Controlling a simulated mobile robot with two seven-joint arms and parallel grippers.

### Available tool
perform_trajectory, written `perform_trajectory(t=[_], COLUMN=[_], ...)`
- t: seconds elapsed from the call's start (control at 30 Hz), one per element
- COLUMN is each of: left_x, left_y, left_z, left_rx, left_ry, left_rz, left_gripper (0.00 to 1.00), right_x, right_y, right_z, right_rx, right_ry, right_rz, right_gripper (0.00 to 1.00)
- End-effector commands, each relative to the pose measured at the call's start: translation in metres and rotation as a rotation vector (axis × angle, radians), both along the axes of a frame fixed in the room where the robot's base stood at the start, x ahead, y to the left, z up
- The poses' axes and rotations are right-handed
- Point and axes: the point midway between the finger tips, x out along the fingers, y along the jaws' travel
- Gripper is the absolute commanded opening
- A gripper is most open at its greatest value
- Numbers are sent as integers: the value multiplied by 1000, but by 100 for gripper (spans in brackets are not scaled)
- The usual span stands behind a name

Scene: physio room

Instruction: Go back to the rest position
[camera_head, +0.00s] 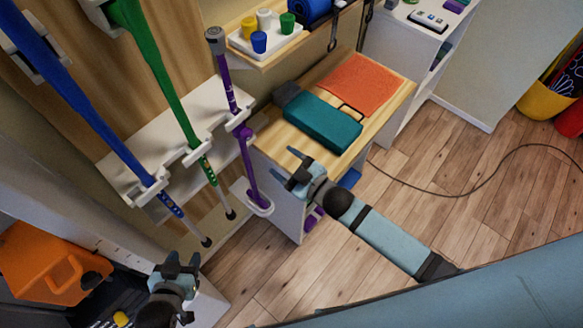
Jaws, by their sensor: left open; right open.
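My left gripper (177,262) is at the bottom left, open and empty, with its fingers pointing up the picture. It shows in front of the lower part of the wall rack, beside an orange case (48,262). My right gripper (291,172) is near the middle, open and empty, at the end of my pale blue forearm. It overlaps the near edge of the wooden-topped cabinet (278,135) in the picture. I cannot tell how far it is from that edge. No object is between the fingers of either gripper.
Blue, green and purple (246,160) walking sticks stand in a white rack (140,155). A teal block (318,121) and an orange cloth (361,84) lie on the cabinet. A shelf above holds a white tray (287,42) of cups.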

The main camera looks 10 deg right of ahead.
Motion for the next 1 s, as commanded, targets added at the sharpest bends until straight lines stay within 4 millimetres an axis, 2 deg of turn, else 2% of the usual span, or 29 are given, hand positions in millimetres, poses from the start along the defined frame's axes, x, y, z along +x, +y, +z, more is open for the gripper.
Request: perform_trajectory(t=[0.2,0.83,0.93,1.0], left_x=[7,2,2,2], left_y=[-1,-1,-1,-1], left_z=[0,-2,-2,-2], left_rx=[-1,1,0,0], left_ry=[-12,-4,-3,-3], left_rz=[-2,-5,-4,-4], left_gripper=[47,47,47,47], right_x=[-16,-19,-32,-47], right_y=[-11,-13,-22,-35], right_z=[0,-2,-11,-22], right_rx=[0,4,27,47], right_ry=[0,15,93,189], right_rz=[0,-10,-65,-132], right_gripper=[62,62,62,62])
